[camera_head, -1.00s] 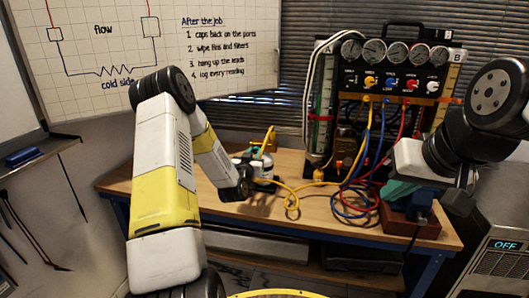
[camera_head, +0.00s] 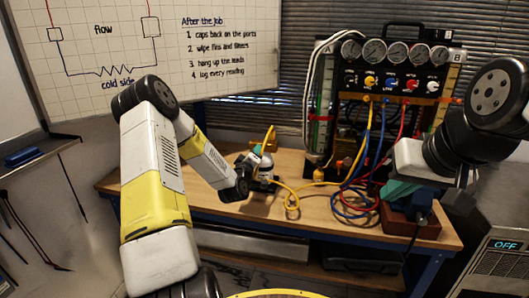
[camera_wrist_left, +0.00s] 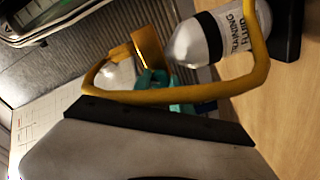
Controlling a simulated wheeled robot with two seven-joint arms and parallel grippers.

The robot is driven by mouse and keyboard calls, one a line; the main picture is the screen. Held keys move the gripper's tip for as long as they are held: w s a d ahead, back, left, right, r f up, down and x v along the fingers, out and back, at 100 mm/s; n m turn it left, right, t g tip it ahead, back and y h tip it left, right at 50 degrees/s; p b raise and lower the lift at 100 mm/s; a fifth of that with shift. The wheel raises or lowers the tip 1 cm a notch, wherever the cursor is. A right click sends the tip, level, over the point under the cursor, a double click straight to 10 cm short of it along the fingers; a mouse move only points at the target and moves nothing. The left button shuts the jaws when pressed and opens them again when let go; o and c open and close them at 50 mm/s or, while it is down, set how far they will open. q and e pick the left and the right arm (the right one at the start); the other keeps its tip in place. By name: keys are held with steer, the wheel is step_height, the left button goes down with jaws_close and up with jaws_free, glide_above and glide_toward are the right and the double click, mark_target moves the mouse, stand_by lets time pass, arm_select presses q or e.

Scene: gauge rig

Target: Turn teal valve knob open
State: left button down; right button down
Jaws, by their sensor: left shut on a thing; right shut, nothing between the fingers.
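In the head view the knob cannot be made out.
A gauge panel (camera_head: 396,80) with coloured knobs stands at the back of the wooden bench (camera_head: 330,226). Yellow, blue and red hoses (camera_head: 352,200) loop in front of it.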

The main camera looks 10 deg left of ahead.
arm_select(q)
steer(key=n, duration=0.5)
stand_by(0.6)
steer(key=shift+f, duration=0.1)
steer(key=c, duration=1.2)
jaws_free()
steer(key=shift+o, duration=0.2)
steer(key=s, duration=0.8)
steer(key=shift+a, duration=0.15)
